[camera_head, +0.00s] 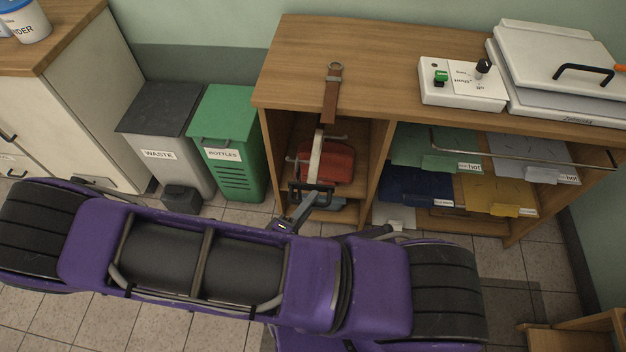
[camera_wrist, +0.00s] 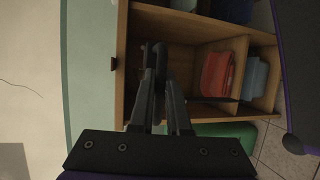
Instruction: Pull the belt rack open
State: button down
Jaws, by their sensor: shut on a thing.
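The belt rack (camera_head: 318,137) shows in the head view as a metal rail with a pale strap, in the left compartment of the wooden cabinet. A dark bar-shaped handle (camera_head: 297,190) is at the front of that compartment. My gripper (camera_head: 312,199) reaches up to this handle from below and is shut on it. In the wrist view, my gripper (camera_wrist: 160,80) has its fingers close together around a dark bar (camera_wrist: 158,50); the exact contact is too dark to see.
Red folded items (camera_head: 328,165) lie in the left compartment; coloured folders (camera_head: 415,187) fill the right one. A green bottles bin (camera_head: 228,130) and grey waste bin (camera_head: 165,140) stand left of the cabinet. A white press (camera_head: 560,60) and control box (camera_head: 455,83) sit on top.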

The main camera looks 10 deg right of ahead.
jog(key=shift+s+a, duration=0.25)
jog(key=shift+s, duration=0.55)
jog(key=c, duration=0.9)
grip_release()
